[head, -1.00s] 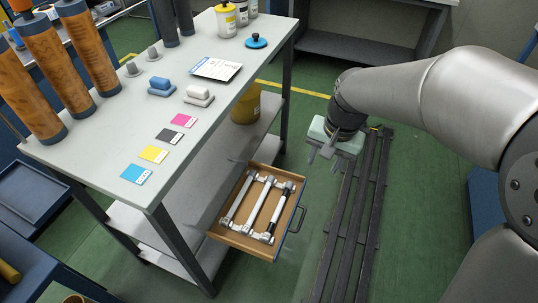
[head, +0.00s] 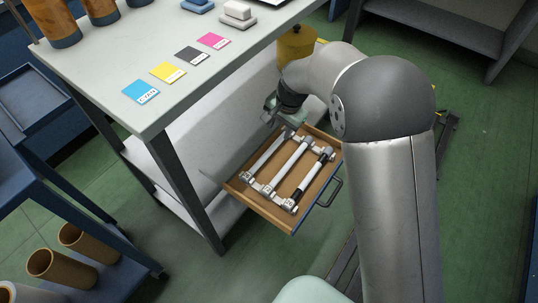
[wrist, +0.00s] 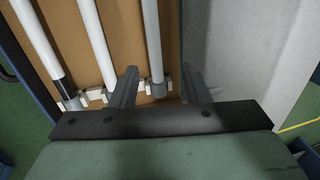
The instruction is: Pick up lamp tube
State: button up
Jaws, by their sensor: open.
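Three white lamp tubes lie side by side in an open wooden drawer (head: 253,199): a left one (head: 264,158), a middle one (head: 290,162) and a right one (head: 313,175) with a dark band near its near end. In the wrist view the banded tube (wrist: 38,40) is at left, the middle tube (wrist: 96,40) beside it, and the head view's left tube (wrist: 152,38) at right. My gripper (wrist: 160,84) is open, its fingers to either side of that last tube near its end holder. I cannot tell their height over it. In the head view my arm partly hides the gripper (head: 284,116).
The grey workbench (head: 110,70) with colour cards stands over the drawer's left side. A yellow bucket (head: 295,45) is behind my arm. The drawer handle (head: 330,192) sticks out at right. A pale shelf panel (wrist: 240,50) lies right of the gripper in the wrist view.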

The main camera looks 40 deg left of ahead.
aim_at(278, 141)
jog(key=shift+w+a+f+b, duration=0.15)
jog(key=shift+f+b, duration=0.5)
jog(key=shift+f, duration=1.1)
jog(key=shift+w+a+f+b, duration=0.15)
jog(key=shift+f+b, duration=0.5)
jog(key=shift+f, duration=1.1)
grip_shut()
